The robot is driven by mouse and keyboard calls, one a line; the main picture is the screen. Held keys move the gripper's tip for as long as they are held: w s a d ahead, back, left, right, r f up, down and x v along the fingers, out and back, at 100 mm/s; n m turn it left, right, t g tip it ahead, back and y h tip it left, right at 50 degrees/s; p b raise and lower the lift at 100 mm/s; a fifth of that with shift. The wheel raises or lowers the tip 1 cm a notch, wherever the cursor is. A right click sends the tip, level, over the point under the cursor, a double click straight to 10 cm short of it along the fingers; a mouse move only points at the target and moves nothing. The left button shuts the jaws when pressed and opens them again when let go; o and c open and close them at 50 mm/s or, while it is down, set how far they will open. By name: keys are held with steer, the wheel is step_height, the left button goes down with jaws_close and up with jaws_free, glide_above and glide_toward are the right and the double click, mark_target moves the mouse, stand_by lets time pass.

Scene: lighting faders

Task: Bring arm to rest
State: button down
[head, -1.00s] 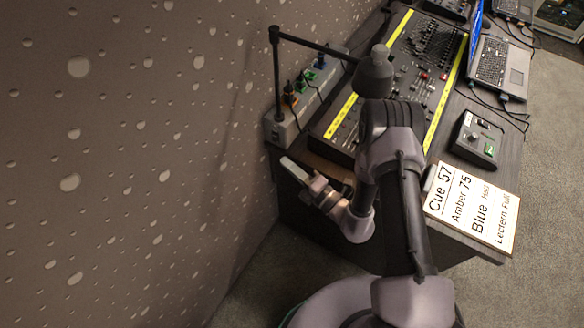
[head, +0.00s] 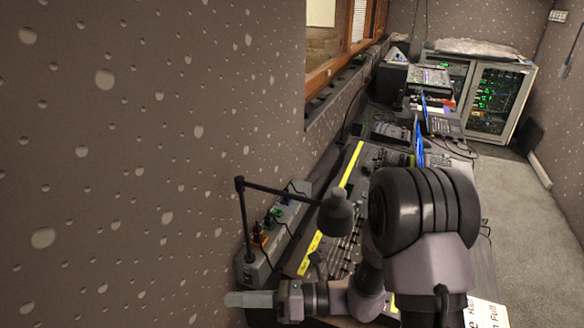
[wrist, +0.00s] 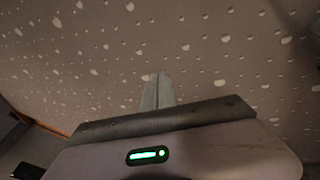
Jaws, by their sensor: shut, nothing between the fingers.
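My gripper (head: 236,299) is at the lower left of the head view, with its fingers together and pointing left toward the speckled wall (head: 120,150). Nothing shows between the fingers. In the wrist view the closed fingers (wrist: 158,92) point at the same kind of speckled wall; I cannot tell the exact gap to it. My arm is folded at the lower right of the head view and hides much of the fader desk (head: 345,250) and the tabletop.
A black desk lamp (head: 336,214) stands close behind my gripper. A socket strip (head: 256,268) with coloured plugs runs along the wall. The white cue sign (head: 487,313) is partly hidden by my arm. Racks (head: 500,100) stand at the back; carpet (head: 530,230) is clear at right.

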steer(key=s+d+r+n+g+h, duration=0.1)
steer(key=s+d+r+n+h, duration=0.35)
steer(key=s+n, duration=0.2)
steer(key=s+d+r+n+g+h, duration=0.1)
steer(key=s+d+r+n+h, duration=0.25)
steer(key=s+n+h, duration=0.35)
steer(key=w+d+r+n+t+h, duration=0.1)
steer(key=d+r+n+t+h, duration=0.3)
steer(key=d+n+t, duration=0.4)
steer(key=d, duration=0.5)
steer(key=shift+d+r, duration=0.1)
steer(key=shift+d, duration=0.05)
